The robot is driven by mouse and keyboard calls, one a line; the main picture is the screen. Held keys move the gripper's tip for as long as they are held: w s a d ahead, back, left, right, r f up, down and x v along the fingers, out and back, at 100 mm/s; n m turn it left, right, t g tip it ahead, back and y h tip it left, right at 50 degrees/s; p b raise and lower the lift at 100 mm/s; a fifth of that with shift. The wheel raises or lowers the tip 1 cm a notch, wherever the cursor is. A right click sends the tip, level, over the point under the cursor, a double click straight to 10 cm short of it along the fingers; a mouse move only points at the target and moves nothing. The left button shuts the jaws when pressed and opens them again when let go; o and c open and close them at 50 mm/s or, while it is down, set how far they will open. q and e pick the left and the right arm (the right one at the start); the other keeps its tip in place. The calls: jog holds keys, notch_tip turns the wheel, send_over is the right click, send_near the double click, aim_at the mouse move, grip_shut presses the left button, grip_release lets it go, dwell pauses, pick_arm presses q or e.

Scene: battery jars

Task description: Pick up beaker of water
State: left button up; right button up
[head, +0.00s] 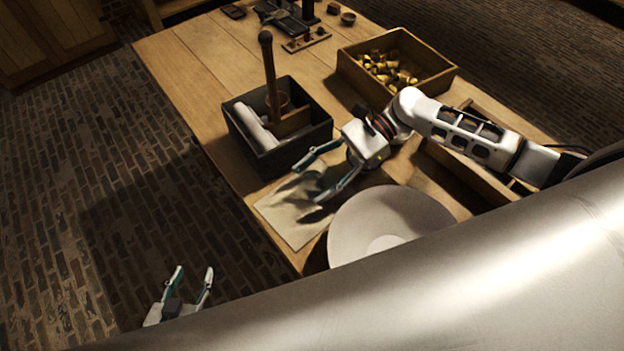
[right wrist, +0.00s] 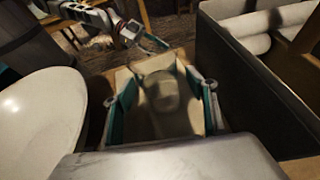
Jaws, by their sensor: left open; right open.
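My right gripper (head: 308,184) is open, low over a pale square mat (head: 294,236) at the table's near left corner. In the right wrist view its fingers (right wrist: 158,78) stand apart, with a faint rounded shape (right wrist: 165,92) between them on the mat. I cannot tell whether that shape is a clear glass beaker or a shadow. No beaker of water can be made out with certainty in the head view; dark shadows lie under the fingers there. My left gripper (head: 194,270) is open and empty, off the table above the brick floor; it also shows in the right wrist view (right wrist: 152,40).
A white round bowl (head: 350,230) stands beside the mat. A dark box (head: 277,165) with a white roll and a wooden-handled tool stands behind it. A wooden box (head: 425,90) of brass-coloured pieces is farther back. Small items lie at the far end. The table's left strip is clear.

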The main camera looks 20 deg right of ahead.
jog(key=shift+a+f, duration=0.1)
jog(key=shift+a, duration=0.15)
jog(key=c, duration=1.3)
jog(key=shift+r, duration=0.2)
notch_tip(320, 180, up, 28)
jog(key=p, duration=0.3)
jog(key=shift+f, duration=0.25)
